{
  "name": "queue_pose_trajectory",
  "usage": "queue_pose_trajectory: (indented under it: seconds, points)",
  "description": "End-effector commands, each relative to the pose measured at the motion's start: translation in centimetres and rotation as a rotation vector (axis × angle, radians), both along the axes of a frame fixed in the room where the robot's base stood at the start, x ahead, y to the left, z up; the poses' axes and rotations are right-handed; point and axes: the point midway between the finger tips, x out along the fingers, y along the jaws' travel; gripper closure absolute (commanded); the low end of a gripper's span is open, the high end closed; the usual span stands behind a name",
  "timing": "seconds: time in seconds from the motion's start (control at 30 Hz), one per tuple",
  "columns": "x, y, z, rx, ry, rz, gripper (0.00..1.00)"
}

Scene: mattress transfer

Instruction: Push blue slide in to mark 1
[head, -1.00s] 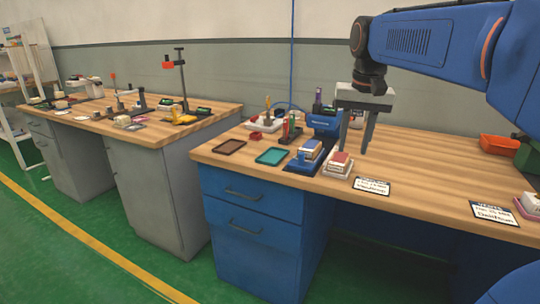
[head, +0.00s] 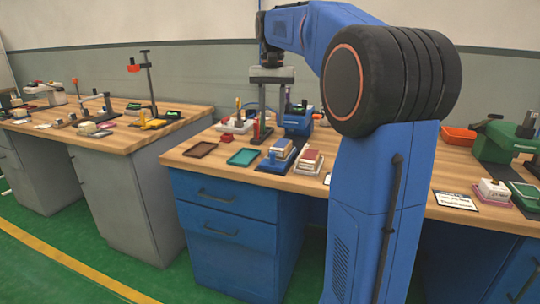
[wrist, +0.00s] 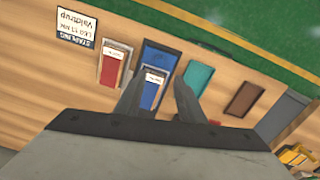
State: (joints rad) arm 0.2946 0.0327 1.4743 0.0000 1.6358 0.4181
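The blue slide (head: 279,150), a block with a pale top, sits on a blue base on the blue workbench. It also shows in the wrist view (wrist: 151,92), with a white label, on its blue base (wrist: 159,57). My gripper (head: 271,136) hangs fingers-down above the bench, behind the slide in the head view. In the wrist view its two fingers (wrist: 160,76) are spread with nothing held, and the slide appears between them. Whether they touch it cannot be told. Mark 1 cannot be made out.
A red block in a pale tray (head: 309,161) stands just right of the slide. Teal (head: 243,157) and brown (head: 200,150) trays lie to the left. A blue machine (head: 298,121) stands behind. A white label card (wrist: 76,25) lies beyond the red block.

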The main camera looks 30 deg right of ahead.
Motion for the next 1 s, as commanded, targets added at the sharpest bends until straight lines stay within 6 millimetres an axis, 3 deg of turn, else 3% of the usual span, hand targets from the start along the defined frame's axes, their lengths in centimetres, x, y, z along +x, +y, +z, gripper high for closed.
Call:
queue_pose_trajectory:
  seconds: [0.6,0.8,1.0]
  points:
    - [-0.1,0.0,-10.8,0.001,0.001,0.001,0.64]
    - [0.0,0.0,-13.0,0.000,0.000,0.001,0.64]
    - [0.0,0.0,-13.8,0.000,-0.001,0.001,0.64]
